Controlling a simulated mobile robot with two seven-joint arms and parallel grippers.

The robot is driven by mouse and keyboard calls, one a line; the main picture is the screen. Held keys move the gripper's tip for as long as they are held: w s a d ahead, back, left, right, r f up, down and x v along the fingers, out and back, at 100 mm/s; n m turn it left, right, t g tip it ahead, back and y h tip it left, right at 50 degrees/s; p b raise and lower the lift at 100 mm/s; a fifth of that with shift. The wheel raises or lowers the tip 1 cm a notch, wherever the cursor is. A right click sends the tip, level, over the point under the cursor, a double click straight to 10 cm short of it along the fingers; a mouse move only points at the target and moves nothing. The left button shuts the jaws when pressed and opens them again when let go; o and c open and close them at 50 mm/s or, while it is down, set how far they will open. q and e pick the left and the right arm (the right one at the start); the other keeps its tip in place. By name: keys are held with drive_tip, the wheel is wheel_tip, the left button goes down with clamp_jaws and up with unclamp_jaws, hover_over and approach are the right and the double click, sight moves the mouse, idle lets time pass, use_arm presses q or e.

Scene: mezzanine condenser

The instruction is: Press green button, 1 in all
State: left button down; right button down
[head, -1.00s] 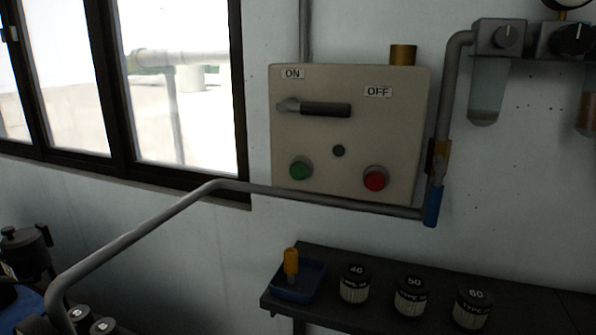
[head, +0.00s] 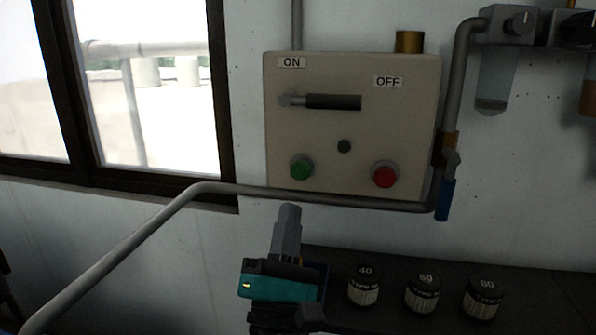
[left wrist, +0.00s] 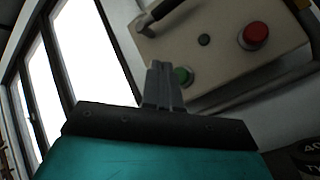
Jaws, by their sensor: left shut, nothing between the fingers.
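The green button (head: 302,167) is at the lower left of a beige control box (head: 330,75) on the wall. It also shows in the left wrist view (left wrist: 183,76), just right of the fingertips. My left gripper (head: 290,210) is shut and empty, pointing up, below the green button in the head view and apart from it. Its fingers show in the left wrist view (left wrist: 158,70). A red button (head: 385,175) is at the box's lower right. My right gripper is not in view.
A grey pipe (head: 320,198) runs across just under the buttons, between the gripper tip and the box in the picture. A black lever (head: 333,102) is above. Several labelled jars (head: 422,292) stand on the dark shelf at right. A window is at left.

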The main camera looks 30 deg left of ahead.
sight(300, 171)
use_arm(q)
drive_tip(key=n+y, duration=0.1)
drive_tip(key=a+r+n+y, duration=0.1)
drive_tip(key=n, duration=0.1)
drive_tip(key=shift+s+r, duration=0.1)
drive_tip(key=shift+r, duration=0.1)
drive_tip(key=w+a+b, duration=0.1)
drive_tip(key=w+a, duration=0.1)
drive_tip(key=w, duration=0.6)
drive_tip(key=shift+w, duration=0.3)
idle(1.0)
drive_tip(key=shift+w+a+b, duration=0.1)
drive_tip(key=shift+b, duration=0.25)
idle(0.6)
drive_tip(key=shift+w, duration=0.3)
